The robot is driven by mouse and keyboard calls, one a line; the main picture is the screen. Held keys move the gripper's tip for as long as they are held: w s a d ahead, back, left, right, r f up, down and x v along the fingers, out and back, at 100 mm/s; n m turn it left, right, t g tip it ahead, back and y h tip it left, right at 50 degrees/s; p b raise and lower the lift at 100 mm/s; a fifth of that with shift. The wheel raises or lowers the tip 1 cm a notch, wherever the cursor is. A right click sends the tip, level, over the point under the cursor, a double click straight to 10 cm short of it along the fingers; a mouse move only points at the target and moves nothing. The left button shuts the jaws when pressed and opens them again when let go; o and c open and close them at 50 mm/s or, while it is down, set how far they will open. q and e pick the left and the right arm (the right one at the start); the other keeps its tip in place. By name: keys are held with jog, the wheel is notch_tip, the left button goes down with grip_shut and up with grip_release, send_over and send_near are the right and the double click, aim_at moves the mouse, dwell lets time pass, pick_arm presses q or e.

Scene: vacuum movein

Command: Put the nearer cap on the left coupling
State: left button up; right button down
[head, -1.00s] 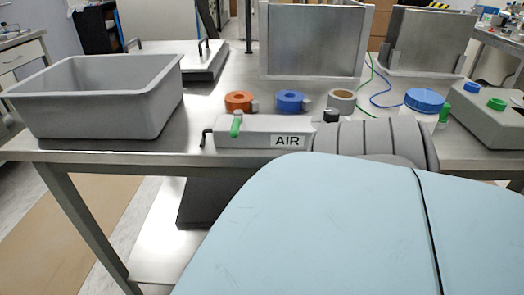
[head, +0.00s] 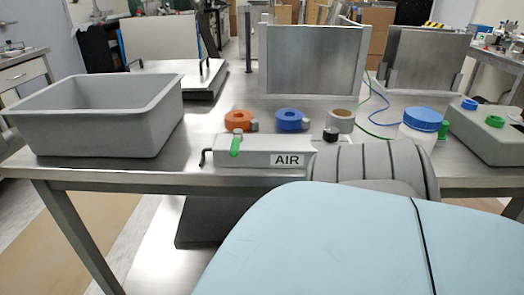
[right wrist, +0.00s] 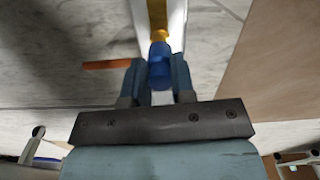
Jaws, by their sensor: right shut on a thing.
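My right gripper (right wrist: 158,88) is shut on a small blue cylindrical piece (right wrist: 159,65), seen in the right wrist view. A yellow part (right wrist: 158,20) lies in line just beyond the blue piece; I cannot tell if they are joined. I cannot tell from its shape whether the blue piece is a cap. In the head view a grey box (head: 487,132) at the right has a round blue piece (head: 469,104) and a round green piece (head: 494,121) on top. I cannot clearly make out the couplings. Neither gripper shows in the head view.
A grey bin (head: 95,120) stands at the table's left. A blue-lidded jar (head: 420,132) stands right.

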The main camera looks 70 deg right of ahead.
jog(key=shift+f, duration=0.5)
jog(key=shift+f, duration=0.25)
dwell(0.8)
jog(key=shift+f+p, duration=0.25)
jog(key=shift+p, duration=0.3)
dwell(2.2)
jog(key=shift+c, duration=2)
grip_release()
